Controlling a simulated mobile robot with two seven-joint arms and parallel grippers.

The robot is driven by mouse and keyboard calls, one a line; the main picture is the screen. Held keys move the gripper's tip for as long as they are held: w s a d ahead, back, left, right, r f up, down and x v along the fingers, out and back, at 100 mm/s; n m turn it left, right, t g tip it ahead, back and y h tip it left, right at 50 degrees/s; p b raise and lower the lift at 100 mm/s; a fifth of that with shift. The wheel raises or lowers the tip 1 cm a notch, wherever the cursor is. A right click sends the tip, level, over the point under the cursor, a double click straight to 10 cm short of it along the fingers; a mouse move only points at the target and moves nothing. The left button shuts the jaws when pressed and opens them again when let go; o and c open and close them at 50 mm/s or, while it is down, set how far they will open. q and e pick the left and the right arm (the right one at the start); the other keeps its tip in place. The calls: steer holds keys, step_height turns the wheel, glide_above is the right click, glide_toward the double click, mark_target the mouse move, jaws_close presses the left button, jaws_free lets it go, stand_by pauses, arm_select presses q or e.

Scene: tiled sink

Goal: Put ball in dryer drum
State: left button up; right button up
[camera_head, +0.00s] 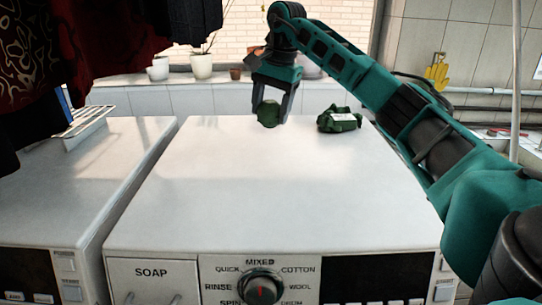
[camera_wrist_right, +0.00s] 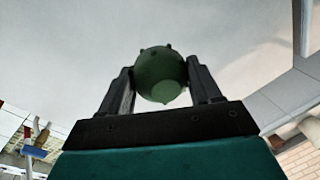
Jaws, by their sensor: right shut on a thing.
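A dark green ball (camera_head: 268,113) with small knobs is between the fingers of my right gripper (camera_head: 271,106), which is shut on it. It is over the far part of the white machine top, and I cannot tell whether it touches the surface. In the right wrist view the ball (camera_wrist_right: 161,74) sits between the two dark fingers of the gripper (camera_wrist_right: 162,85). The white machine (camera_head: 230,200) has a dial (camera_head: 262,287) and a SOAP drawer on its front. The dryer drum is not visible. My left gripper is not in view.
A crumpled green item (camera_head: 339,119) lies on the machine top, right of the ball. A second white machine (camera_head: 70,190) stands at left with a rack (camera_head: 85,122) on it. Pots (camera_head: 201,66) stand on the back ledge. The middle of the top is clear.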

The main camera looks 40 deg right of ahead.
step_height(320, 180, down, 12)
steer(key=shift+r+b, duration=0.15)
steer(key=shift+b, duration=0.15)
steer(key=o, duration=1.1)
